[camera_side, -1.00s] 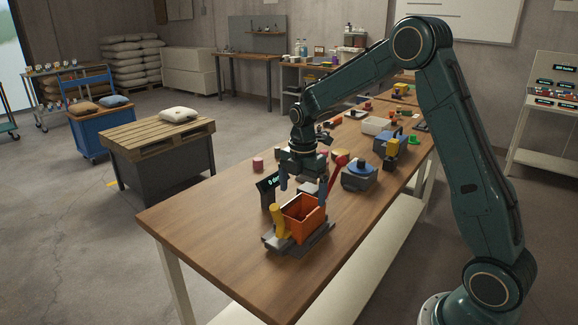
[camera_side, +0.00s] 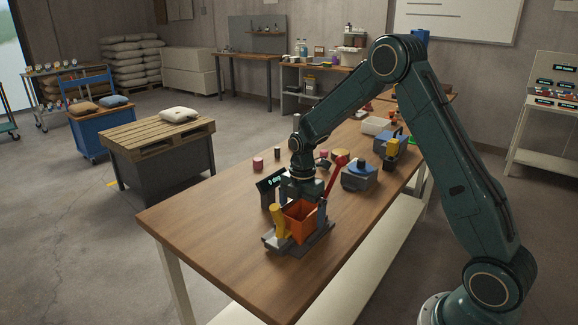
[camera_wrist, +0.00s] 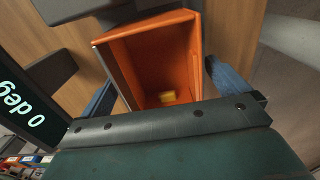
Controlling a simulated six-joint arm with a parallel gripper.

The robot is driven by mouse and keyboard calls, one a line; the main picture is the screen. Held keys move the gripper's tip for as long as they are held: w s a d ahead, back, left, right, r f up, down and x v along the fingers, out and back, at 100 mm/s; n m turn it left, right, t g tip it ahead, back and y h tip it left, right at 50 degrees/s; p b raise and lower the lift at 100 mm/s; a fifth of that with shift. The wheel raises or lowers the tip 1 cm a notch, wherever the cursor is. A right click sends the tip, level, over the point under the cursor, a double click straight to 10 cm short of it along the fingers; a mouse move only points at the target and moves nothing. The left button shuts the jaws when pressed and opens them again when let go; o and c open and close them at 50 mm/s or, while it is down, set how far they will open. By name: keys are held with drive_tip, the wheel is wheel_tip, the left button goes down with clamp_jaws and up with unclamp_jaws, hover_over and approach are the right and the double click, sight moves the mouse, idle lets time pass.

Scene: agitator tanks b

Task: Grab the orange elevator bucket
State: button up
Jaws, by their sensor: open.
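The orange elevator bucket (camera_side: 299,219) sits in a grey fixture (camera_side: 318,240) near the front end of the wooden table. My gripper (camera_side: 301,198) is low over the bucket's far side, pointing down. In the wrist view the bucket (camera_wrist: 190,40) lies between my two blue fingers (camera_wrist: 160,87), with its open mouth facing the camera. A small yellow piece (camera_wrist: 168,97) shows inside it. The fingers are apart, one on each side, and a gap shows at the right finger. Contact at the left finger is hard to tell.
A yellow post (camera_side: 278,222) stands left of the bucket, and a red lever (camera_side: 333,177) rises at its right. A dark display reading "0 deg" (camera_wrist: 25,108) stands close behind it. A grey-blue unit (camera_side: 359,177) is further right. The table's front left is clear.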

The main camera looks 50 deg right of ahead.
drive_tip(key=shift+f, duration=0.35)
drive_tip(key=c, duration=1.3)
drive_tip(key=shift+o, duration=0.2)
wheel_tip(320, 180, up, 20)
idle(0.5)
